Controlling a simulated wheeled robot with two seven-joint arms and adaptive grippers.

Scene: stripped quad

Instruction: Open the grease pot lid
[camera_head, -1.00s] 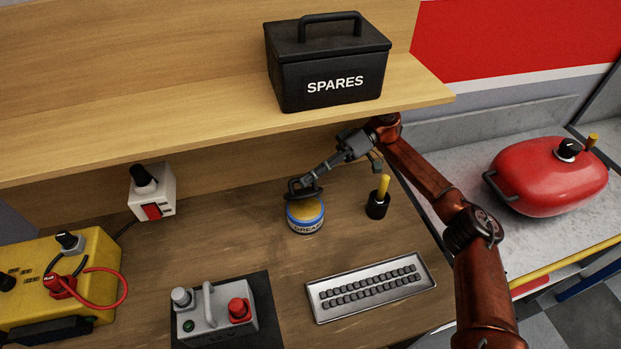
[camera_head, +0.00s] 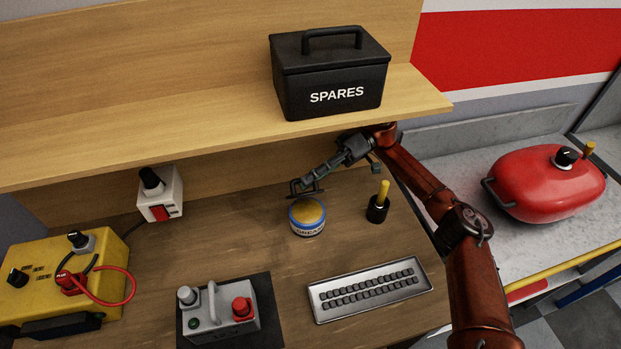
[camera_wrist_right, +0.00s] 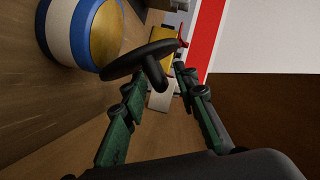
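The grease pot (camera_head: 307,220) stands upright on the wooden bench, with a blue-and-white side and a yellow top surface that shows uncovered. It also shows at the upper left of the right wrist view (camera_wrist_right: 70,35). My right gripper (camera_head: 308,184) is just above and behind the pot's top. A dark, round, tilted lid (camera_wrist_right: 128,62) with a short knob is at its fingertips (camera_wrist_right: 160,78). The fingers flank the knob, and the lid appears held clear of the pot. Contact on the far finger is hard to see. My left gripper is not in view.
A shelf with a black SPARES box (camera_head: 330,85) overhangs the bench behind. A black holder with a yellow handle (camera_head: 377,208) stands right of the pot. A metal key tray (camera_head: 368,290) and a grey control box (camera_head: 220,315) lie in front. Bare bench surrounds the pot.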

